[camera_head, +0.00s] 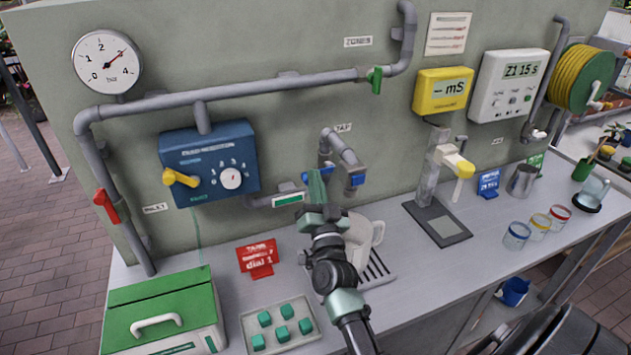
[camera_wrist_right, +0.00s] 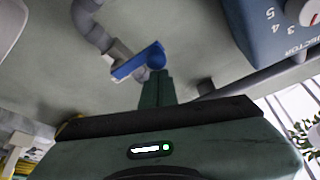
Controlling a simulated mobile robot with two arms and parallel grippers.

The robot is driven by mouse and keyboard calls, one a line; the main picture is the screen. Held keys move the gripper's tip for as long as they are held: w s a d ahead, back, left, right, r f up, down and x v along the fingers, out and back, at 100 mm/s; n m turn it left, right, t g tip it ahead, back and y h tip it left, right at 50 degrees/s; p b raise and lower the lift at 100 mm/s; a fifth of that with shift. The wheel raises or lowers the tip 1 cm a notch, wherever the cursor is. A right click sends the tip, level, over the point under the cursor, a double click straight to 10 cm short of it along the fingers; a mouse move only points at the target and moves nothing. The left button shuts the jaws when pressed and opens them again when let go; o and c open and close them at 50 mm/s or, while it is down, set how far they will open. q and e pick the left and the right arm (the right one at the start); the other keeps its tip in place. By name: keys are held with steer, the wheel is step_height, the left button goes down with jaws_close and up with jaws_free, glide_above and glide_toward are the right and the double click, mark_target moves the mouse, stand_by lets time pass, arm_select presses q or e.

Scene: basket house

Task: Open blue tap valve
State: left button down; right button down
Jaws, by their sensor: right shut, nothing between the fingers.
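The blue tap valve (camera_head: 330,167) is a small blue lever on the grey tap pipe (camera_head: 346,150), on the wall under the TAP label. My right gripper (camera_head: 316,176) is shut and empty, its fingertips up at the lever and hiding part of it. In the right wrist view the lever (camera_wrist_right: 138,62) lies tilted just beyond the tips of the closed fingers (camera_wrist_right: 158,78); I cannot tell whether they touch. A white jug (camera_head: 368,232) stands below the tap, partly hidden by my right arm. My left gripper is not in view.
The blue injector box (camera_head: 208,150) with its dial and yellow lever is left of the tap. A red sign (camera_head: 257,258), a tray of green cubes (camera_head: 247,312) and a green-lidded box (camera_head: 160,300) stand at the left. A probe stand (camera_head: 440,190) is at the right.

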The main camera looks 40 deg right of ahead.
steer(key=shift+f+n+y+b, duration=0.3)
steer(key=shift+f+n+b, duration=0.05)
steer(key=shift+n, duration=0.25)
steer(key=shift+s+d+f+n+t+y+b, duration=0.1)
steer(key=shift+f+n+t+y+b, duration=0.4)
steer(key=shift+n, duration=0.75)
steer(key=shift+w+d+f+n+t+y+b, duration=0.15)
steer(key=shift+f+n+y+b, duration=0.65)
steer(key=shift+n, duration=0.5)
steer(key=shift+s+d+f+n+t+y+b, duration=0.15)
steer(key=shift+f+n+t+y+b, duration=0.35)
steer(key=shift+n, duration=0.75)
steer(key=shift+f, duration=0.4)
